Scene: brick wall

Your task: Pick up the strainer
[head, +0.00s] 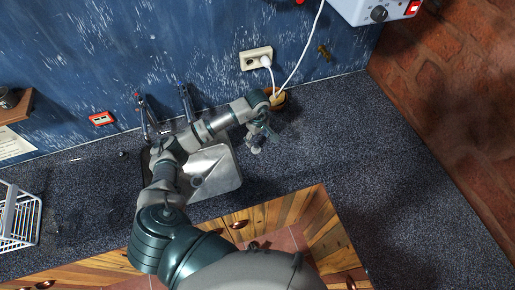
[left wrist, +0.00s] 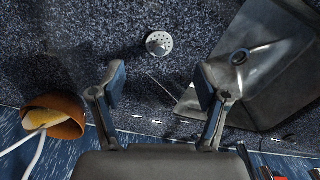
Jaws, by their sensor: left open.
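The strainer (left wrist: 159,44) is a small round silver disc with holes, lying on the dark speckled counter in the left wrist view. My left gripper (left wrist: 160,88) is open, its two fingers spread wide, with nothing between them. The strainer lies beyond the fingertips, roughly centred between them and apart from both. My right gripper is not in view.
The metal sink (head: 216,178) is beside my left gripper, partly covered by my arm. An orange-brown pot (left wrist: 62,113) with something yellow stands near the wall. A white cable runs from the outlet (head: 256,59). The counter at right (head: 340,140) is clear.

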